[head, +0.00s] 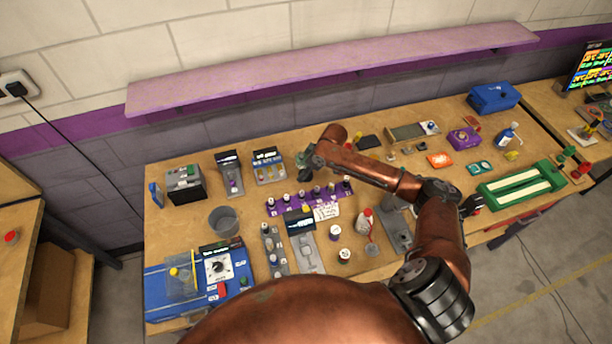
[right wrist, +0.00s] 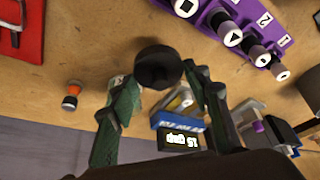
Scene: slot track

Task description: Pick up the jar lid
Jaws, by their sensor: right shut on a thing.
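My right gripper (head: 308,160) reaches over the back middle of the bench in the head view. In the right wrist view my right gripper (right wrist: 165,77) has its green fingers closed on a dark round thing (right wrist: 157,64), which looks like the jar lid. The lid covers part of the fingertips. I cannot tell how high it is above the bench. My left gripper is not in view.
A purple rack (head: 335,192) with several numbered pegs lies just in front of the gripper. A small unit with a display (head: 268,166) stands to its left. A shelf (head: 330,68) runs along the wall.

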